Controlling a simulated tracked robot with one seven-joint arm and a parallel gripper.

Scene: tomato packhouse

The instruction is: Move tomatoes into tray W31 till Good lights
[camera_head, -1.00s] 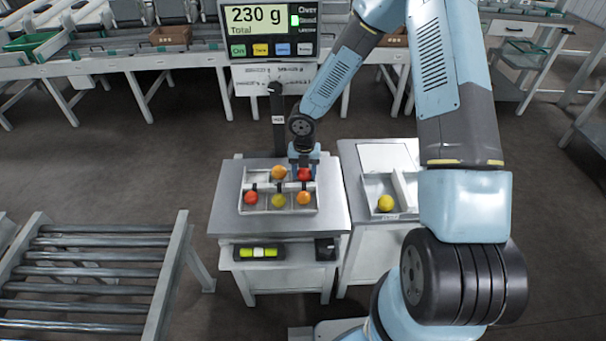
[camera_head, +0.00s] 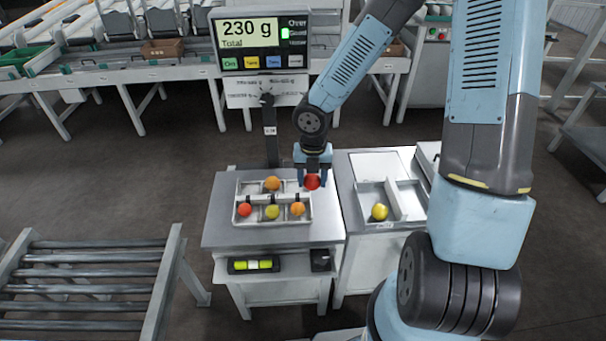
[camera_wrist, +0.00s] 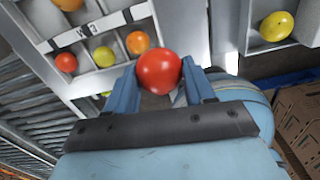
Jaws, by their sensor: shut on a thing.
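My gripper (camera_head: 313,171) is shut on a red tomato (camera_wrist: 158,72). It holds the tomato by the right edge of the white divided tray (camera_head: 275,221), which appears raised above it in the head view. The tray holds an orange tomato (camera_head: 272,184) at the back, and a red one (camera_head: 245,209), a yellow-green one (camera_head: 272,212) and an orange one (camera_head: 297,209) in front. The display (camera_head: 248,32) reads 230 g Total, with the green light (camera_head: 285,33) lit beside the middle word, Good.
A second white tray (camera_head: 392,198) to the right holds a yellow tomato (camera_head: 380,212). The display's post (camera_head: 269,130) rises behind the first tray. A roller conveyor (camera_head: 90,281) is at the lower left. Bare steel lies between the two trays.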

